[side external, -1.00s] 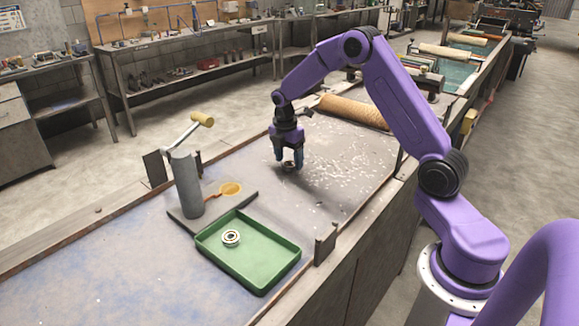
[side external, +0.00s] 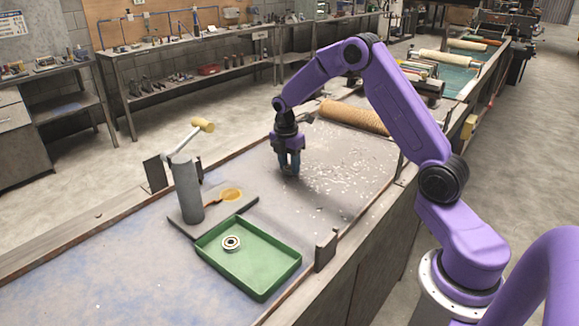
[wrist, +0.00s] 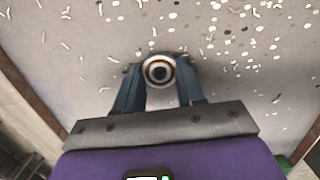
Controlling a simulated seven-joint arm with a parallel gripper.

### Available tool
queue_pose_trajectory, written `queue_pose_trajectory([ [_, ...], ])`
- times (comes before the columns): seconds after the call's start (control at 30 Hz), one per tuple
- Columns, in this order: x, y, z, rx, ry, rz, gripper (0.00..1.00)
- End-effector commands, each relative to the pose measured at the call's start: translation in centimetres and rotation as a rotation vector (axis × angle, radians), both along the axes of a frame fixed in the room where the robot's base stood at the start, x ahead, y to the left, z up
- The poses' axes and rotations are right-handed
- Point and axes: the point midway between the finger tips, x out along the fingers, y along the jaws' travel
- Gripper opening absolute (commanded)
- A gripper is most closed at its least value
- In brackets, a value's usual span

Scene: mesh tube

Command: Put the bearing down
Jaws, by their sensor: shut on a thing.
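My gripper (side external: 289,172) is over the bench top, beyond the green tray in the side view, with its fingers pointing down. In the wrist view my gripper (wrist: 160,84) is shut on a round metal bearing (wrist: 160,71), which sits between the blue fingertips. In the side view the fingers hide this bearing. I cannot tell whether it touches the bench. A second bearing (side external: 231,243) lies in the green tray (side external: 262,287).
A grey cylinder (side external: 187,190) stands on a flat plate with an amber patch (side external: 231,195), beside a yellow-handled lever (side external: 203,125). Pale chips (side external: 335,165) lie scattered on the bench. A brown mesh roll (side external: 353,116) lies behind my gripper.

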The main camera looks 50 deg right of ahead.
Motion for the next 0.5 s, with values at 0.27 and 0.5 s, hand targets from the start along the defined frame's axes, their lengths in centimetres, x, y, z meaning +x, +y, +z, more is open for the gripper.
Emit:
queue_pose_trajectory([
  [0.27, -0.7, 0.2, 3.6, 0.000, -0.004, 0.000, 0.02],
  [0.5, -4.1, 1.2, 7.7, 0.000, -0.005, 0.002, 0.02],
])
